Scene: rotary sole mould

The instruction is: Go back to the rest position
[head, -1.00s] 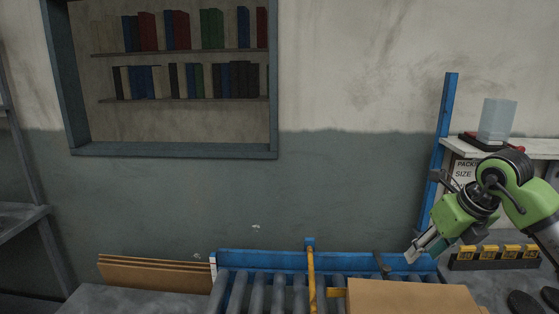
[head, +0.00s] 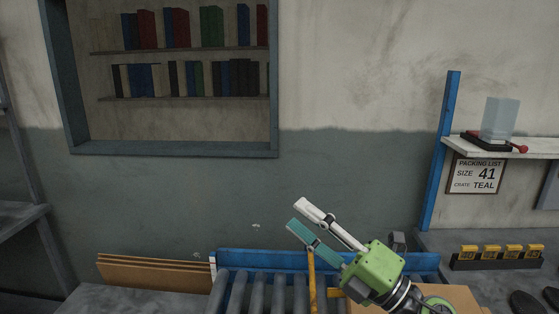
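My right gripper (head: 297,215) is in the lower middle of the head view, with its green body (head: 374,267) at the lower right of its fingers. It points up and left, above the roller conveyor (head: 262,290). Its two fingers, one pale and one teal, stand apart with nothing seen between them. My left gripper is not in view.
A cardboard box (head: 455,297) is partly hidden behind my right arm. A yellow bar (head: 312,275) crosses the conveyor. A packing list (head: 477,175) reads size 41, crate teal. A shelf (head: 545,145) holds a translucent block (head: 499,119). Yellow-labelled blocks (head: 492,251) stand at right.

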